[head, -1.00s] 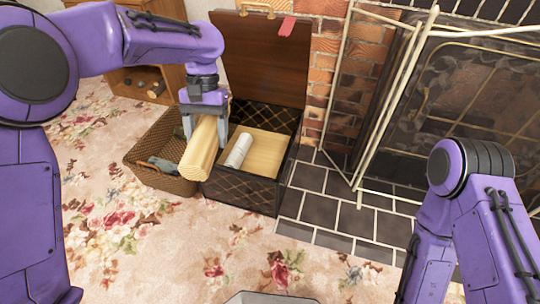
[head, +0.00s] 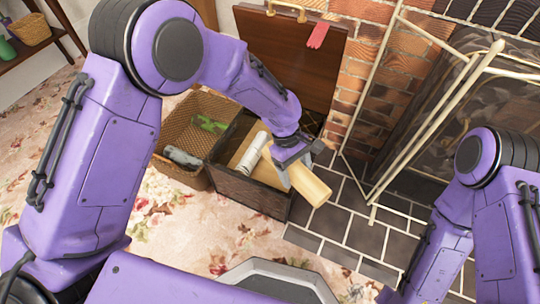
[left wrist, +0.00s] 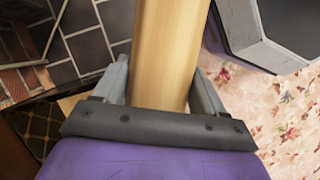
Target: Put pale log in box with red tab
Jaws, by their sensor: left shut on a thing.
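The pale log (head: 309,184) is held by my left gripper (head: 296,176), which is shut on it. In the head view the log is above the right front edge of the dark box (head: 250,191), and its near end sticks out over the tiles. The box's brown lid (head: 297,58) stands open with a red tab (head: 317,36) at its top. Inside the box are a white roll (head: 253,151) and a light wooden surface. The log (left wrist: 170,50) fills the middle of the left wrist view between the fingers. My right gripper is out of view.
A wicker basket (head: 167,137) with green and grey things stands left of the box. A metal fire screen (head: 400,120) and brick fireplace stand to the right. Dark tiles (head: 350,222) and flowered carpet lie in front.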

